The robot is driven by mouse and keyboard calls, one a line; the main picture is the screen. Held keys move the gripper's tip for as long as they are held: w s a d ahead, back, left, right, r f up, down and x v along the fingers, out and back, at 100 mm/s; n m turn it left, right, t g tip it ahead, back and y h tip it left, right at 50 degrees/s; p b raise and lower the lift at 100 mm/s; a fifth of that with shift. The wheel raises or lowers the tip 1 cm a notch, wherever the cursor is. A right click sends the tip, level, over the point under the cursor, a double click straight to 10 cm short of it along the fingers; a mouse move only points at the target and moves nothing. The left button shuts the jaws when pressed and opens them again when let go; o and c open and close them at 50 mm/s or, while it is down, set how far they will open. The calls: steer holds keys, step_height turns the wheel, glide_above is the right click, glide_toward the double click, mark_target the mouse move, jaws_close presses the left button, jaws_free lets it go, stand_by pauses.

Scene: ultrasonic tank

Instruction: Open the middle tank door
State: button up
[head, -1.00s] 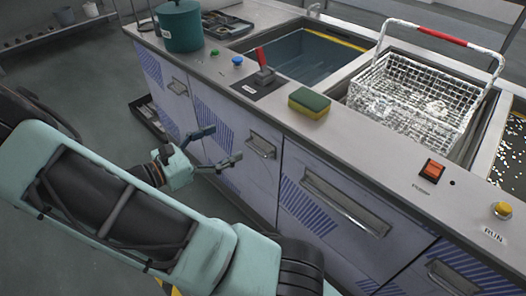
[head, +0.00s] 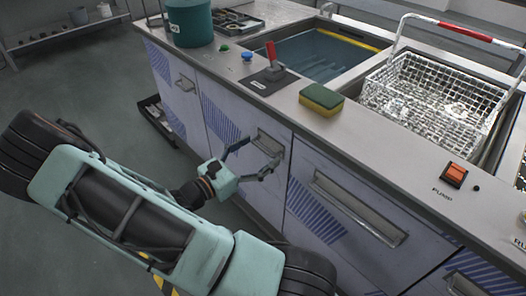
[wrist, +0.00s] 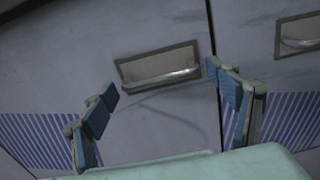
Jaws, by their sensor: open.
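The tank cabinet has a row of pale grey-violet doors with blue striped patches. The door in front of my gripper (head: 229,112) lies between a door on the left (head: 163,78) and a wide-handled panel on the right (head: 322,215). Its recessed metal handle (head: 268,143) also shows in the wrist view (wrist: 158,68). The door is shut flush with the front. My gripper (head: 260,157) is open and empty, its fingers pointing at the handle. In the wrist view, the blue-padded fingers (wrist: 163,92) stand apart, one either side of the handle. Whether they touch the door I cannot tell.
The counter edge (head: 292,118) runs above the doors. On top are a green pot (head: 190,22), a red lever (head: 270,53), a sponge (head: 321,99) and a wire basket (head: 435,95). A dark tray (head: 158,122) lies on the floor by the cabinet's left end.

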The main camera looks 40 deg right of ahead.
steer(key=shift+d, duration=0.8)
steer(key=shift+c, duration=0.7)
steer(key=c, duration=1.3)
steer(key=shift+a, duration=0.15)
